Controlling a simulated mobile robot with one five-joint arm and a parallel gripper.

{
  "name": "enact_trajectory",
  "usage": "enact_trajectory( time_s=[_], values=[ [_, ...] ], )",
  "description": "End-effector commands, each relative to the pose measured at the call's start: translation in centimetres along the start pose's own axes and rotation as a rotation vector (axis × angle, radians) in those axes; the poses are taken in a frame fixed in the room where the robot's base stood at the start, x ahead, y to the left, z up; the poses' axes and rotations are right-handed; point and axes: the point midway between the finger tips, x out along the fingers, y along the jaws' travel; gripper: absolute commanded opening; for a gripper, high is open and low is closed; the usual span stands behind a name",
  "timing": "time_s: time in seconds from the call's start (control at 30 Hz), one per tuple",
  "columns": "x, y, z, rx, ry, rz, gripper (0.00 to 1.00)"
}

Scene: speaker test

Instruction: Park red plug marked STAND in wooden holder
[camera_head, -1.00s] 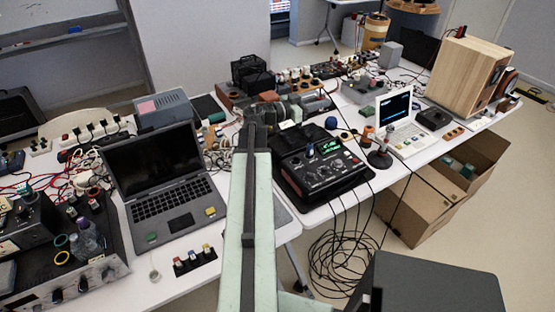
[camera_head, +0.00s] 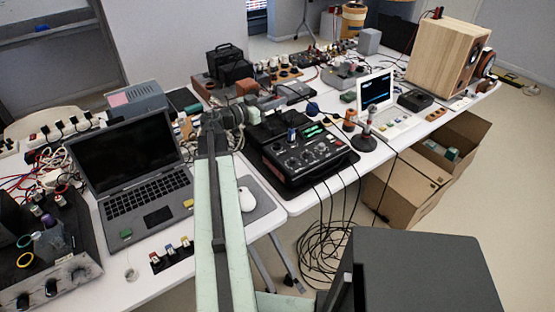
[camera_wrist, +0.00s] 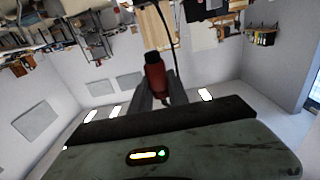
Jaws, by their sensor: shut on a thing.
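In the wrist view, my gripper (camera_wrist: 160,92) is shut on a red plug (camera_wrist: 155,76) with a dark end and a dark cable running up from it. No marking on the plug can be read. In the head view, my arm reaches forward over the tables, and its gripper end (camera_head: 214,118) is dark and cluttered against the things behind it. The plug cannot be made out there. Small brown wooden-looking pieces stand on the table, one right of the black mixer (camera_head: 349,121). I cannot tell which is the wooden holder.
A laptop (camera_head: 150,190) is left of my arm, a mouse (camera_head: 247,200) just right of it. The black mixer unit (camera_head: 303,152) stands beyond, with cables hanging down. A large wooden speaker (camera_head: 440,55) stands far right. Cardboard boxes (camera_head: 405,193) are on the floor.

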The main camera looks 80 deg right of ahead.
Motion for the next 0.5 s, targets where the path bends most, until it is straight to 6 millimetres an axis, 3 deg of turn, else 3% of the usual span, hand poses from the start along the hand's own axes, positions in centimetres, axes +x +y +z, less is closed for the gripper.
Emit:
enact_trajectory(
  time_s=[0.03, 0.13, 0.5],
  values=[
    [-0.1, 0.2, 3.8, 0.000, 0.000, 0.001, 0.00],
    [-0.2, 0.5, 6.2, 0.000, 0.000, 0.002, 0.00],
    [-0.2, 0.6, 6.2, 0.000, 0.000, 0.003, 0.00]
  ],
)
